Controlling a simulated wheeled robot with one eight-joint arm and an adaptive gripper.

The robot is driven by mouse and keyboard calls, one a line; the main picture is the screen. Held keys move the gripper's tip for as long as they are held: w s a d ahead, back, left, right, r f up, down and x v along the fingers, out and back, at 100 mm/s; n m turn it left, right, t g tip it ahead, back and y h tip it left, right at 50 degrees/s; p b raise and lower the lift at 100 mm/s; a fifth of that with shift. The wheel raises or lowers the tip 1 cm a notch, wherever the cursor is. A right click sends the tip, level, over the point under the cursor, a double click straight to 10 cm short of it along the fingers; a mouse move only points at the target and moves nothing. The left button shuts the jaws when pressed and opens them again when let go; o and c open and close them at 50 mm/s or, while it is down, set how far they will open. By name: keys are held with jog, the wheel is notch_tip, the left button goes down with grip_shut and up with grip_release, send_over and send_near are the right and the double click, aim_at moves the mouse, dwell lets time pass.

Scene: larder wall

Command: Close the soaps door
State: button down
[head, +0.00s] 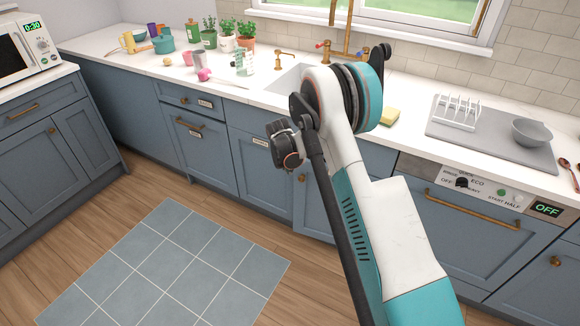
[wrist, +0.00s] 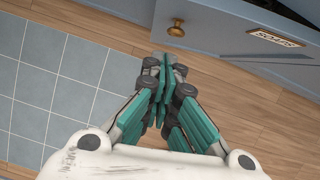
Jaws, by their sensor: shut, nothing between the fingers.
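The soaps door is the blue door (wrist: 235,42) at the top right of the wrist view. It has a brass knob (wrist: 176,27) and a small label plate (wrist: 277,38), too blurred to read surely. A dark gap shows behind its upper edge, so it looks ajar. My gripper (wrist: 166,62) is shut and empty, its fingertips just below the knob in the picture; I cannot tell whether they touch the door. In the head view a labelled blue door (head: 258,172) stands left of my arm, partly hidden by it. My fingertips cannot be made out there.
A grey tiled mat (head: 175,265) lies on the wooden floor (head: 125,205). Drawers (head: 190,100) and cabinets run under the white counter (head: 110,45). A dishwasher (head: 475,220) is at the right. Floor in front of the cabinets is clear.

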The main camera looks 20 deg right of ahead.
jog(key=w+d+f+b, duration=0.3)
jog(key=w+f, duration=0.2)
jog(key=f, duration=0.1)
jog(key=shift+d+b, duration=0.35)
jog(key=shift+d, duration=0.05)
jog(key=shift+w, duration=0.1)
